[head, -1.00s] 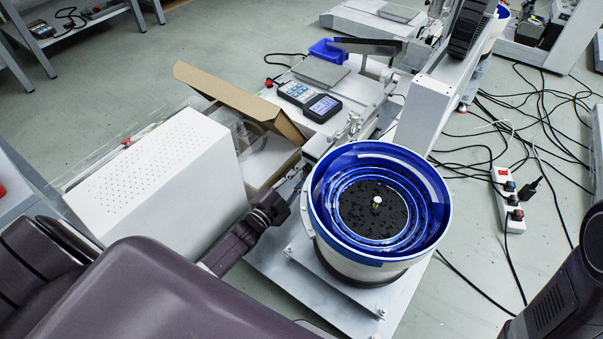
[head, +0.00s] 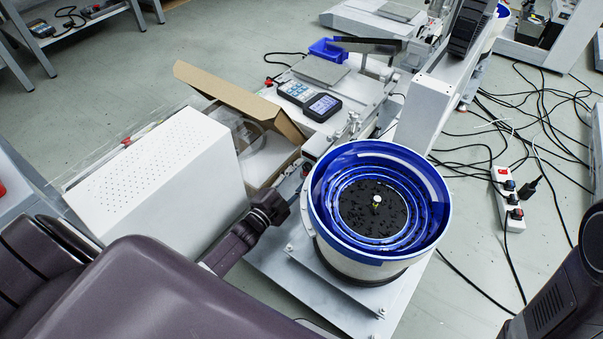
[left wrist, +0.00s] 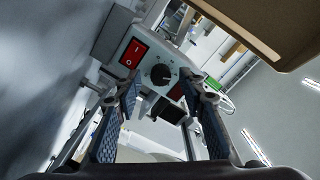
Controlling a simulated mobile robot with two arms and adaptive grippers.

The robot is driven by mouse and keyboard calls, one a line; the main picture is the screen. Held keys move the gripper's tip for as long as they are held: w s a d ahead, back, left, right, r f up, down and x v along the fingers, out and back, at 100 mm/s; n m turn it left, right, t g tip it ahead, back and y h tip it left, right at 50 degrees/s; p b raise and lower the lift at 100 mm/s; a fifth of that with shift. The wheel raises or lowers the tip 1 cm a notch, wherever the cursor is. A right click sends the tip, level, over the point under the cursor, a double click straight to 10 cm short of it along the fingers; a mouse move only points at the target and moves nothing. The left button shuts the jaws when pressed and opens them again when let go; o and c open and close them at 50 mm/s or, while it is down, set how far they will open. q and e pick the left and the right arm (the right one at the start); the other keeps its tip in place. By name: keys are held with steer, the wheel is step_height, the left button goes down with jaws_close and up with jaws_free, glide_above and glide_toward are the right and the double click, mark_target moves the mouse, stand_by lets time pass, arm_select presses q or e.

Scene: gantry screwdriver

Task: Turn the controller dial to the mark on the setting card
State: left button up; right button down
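The controller dial (left wrist: 161,74) is a round black knob with a pale pointer line, on a light grey controller face (left wrist: 146,72) in the left wrist view. Tick marks around it are too small to read. My left gripper (left wrist: 160,94) is open, its two blue-padded fingers on either side of the dial's lower area, with nothing between them. The fingers appear apart from the knob. In the head view my left gripper (head: 284,203) is beside the blue bowl feeder, and the dial is hidden. I cannot make out the setting card. My right gripper is out of view.
A red rocker switch (left wrist: 134,52) sits left of the dial. The blue bowl feeder (head: 430,163) stands right of my left gripper. A white perforated box (head: 160,175) and an open cardboard box (head: 235,98) are at the left. Cables and a power strip (head: 508,200) lie on the floor.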

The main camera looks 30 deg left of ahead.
arm_select(q)
steer(key=shift+s, duration=0.1)
steer(key=s, duration=0.4)
steer(key=s+a, duration=0.1)
steer(key=s, duration=0.6)
steer(key=shift+s+a, duration=0.35)
